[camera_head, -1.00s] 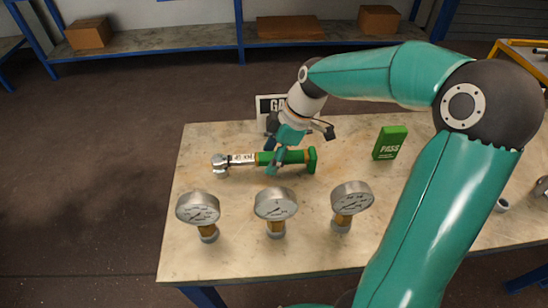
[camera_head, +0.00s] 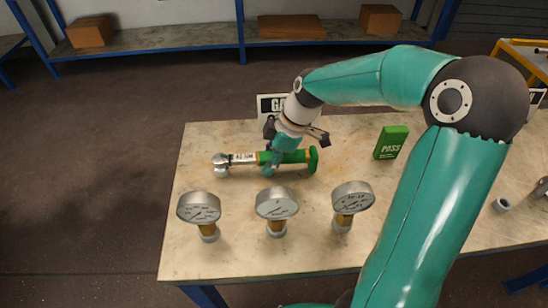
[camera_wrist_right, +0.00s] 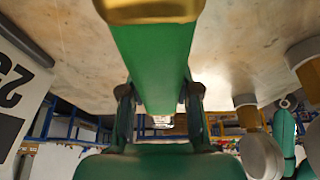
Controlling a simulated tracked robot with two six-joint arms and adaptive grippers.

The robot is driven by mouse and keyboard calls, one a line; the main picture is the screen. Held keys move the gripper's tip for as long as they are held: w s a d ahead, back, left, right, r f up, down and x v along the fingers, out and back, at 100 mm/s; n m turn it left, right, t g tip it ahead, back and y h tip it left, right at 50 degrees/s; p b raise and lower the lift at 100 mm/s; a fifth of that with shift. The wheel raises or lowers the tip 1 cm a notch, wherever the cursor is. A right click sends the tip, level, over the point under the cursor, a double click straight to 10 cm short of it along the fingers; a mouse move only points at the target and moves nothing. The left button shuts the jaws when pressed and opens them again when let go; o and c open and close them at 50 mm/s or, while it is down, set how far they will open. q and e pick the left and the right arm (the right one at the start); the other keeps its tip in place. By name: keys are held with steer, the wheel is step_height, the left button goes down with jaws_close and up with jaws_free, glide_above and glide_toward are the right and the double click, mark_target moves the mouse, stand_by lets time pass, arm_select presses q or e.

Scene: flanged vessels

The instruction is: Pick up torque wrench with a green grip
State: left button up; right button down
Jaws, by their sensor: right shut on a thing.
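The torque wrench with a green grip (camera_head: 299,157) lies across the rear part of the table, its silver head (camera_head: 221,165) to the left and the green grip to the right. My right gripper (camera_head: 271,163) is shut on the green grip, near its left part. In the right wrist view the green grip (camera_wrist_right: 155,65) runs between the two fingers (camera_wrist_right: 158,110). Whether the wrench touches the table or hangs just above it is hard to tell. My left gripper is not in view.
A green PASS block (camera_head: 390,142) stands to the right. A white sign (camera_head: 272,103) stands behind my gripper. The table's right part holds small fittings (camera_head: 502,204).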

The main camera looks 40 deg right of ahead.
mark_target(269, 154)
steer(key=shift+r, duration=0.1)
step_height(269, 154, up, 20)
steer(key=p, duration=0.2)
stand_by(0.5)
stand_by(1.1)
